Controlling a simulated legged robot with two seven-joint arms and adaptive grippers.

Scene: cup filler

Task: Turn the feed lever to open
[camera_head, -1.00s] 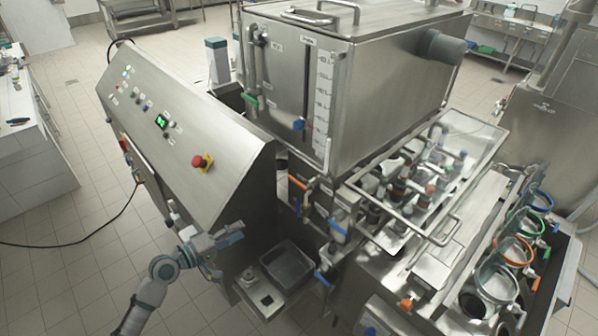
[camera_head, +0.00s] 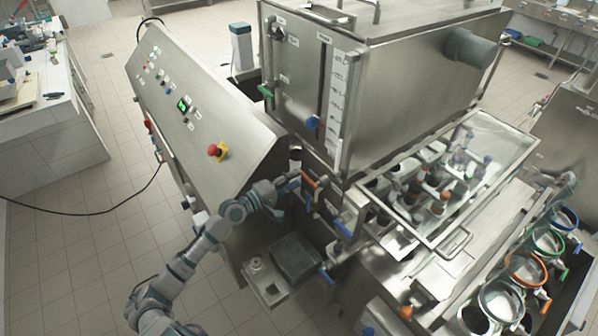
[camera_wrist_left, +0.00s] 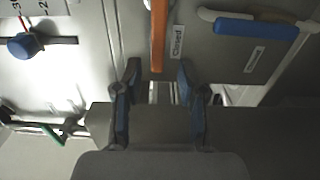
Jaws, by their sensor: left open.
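An orange lever handle (camera_head: 308,180) sits on the front of the machine below the tank; it also shows in the left wrist view (camera_wrist_left: 157,30), pointing down the picture beside a label reading "Closed" (camera_wrist_left: 178,42). I cannot read a label naming it as the feed lever. My left gripper (camera_head: 298,184) is beside this handle. In the left wrist view my left gripper (camera_wrist_left: 158,82) is open, its fingertips on either side of the handle's lower end, with no clear contact. My right gripper is not in view.
A blue lever (camera_wrist_left: 255,28) lies right of the orange one in the wrist view. The tank (camera_head: 400,90) has a blue knob (camera_head: 312,122). A sloped control panel (camera_head: 190,110) with a red stop button (camera_head: 217,151) stands left. An open tray (camera_head: 296,257) lies below.

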